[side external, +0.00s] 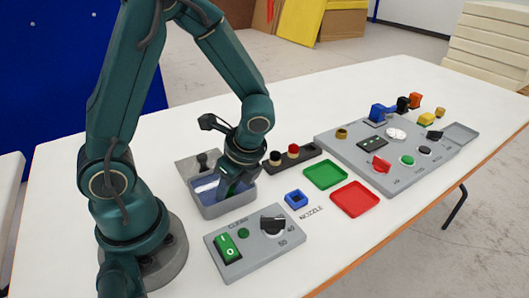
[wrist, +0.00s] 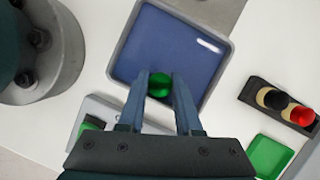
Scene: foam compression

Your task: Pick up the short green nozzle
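The short green nozzle (wrist: 160,85) shows in the wrist view as a small round green piece, over the blue floor of a grey-walled bin (wrist: 116,62). My gripper (wrist: 161,80) is over this bin, with one finger on each side of the nozzle. The nozzle nearly fills the gap between the fingertips. I cannot tell whether the fingers press on it or only stand beside it. In the side view my gripper (side external: 229,188) reaches down into the grey bin (side external: 222,211), and the nozzle is mostly hidden there.
A control box (side external: 254,246) with a green switch and black knob stands in front of the bin. A black holder (side external: 310,152) with black and red-topped pieces, a green tray (side external: 325,175), a red tray (side external: 355,199) and a blue square holder (side external: 296,200) lie to the right.

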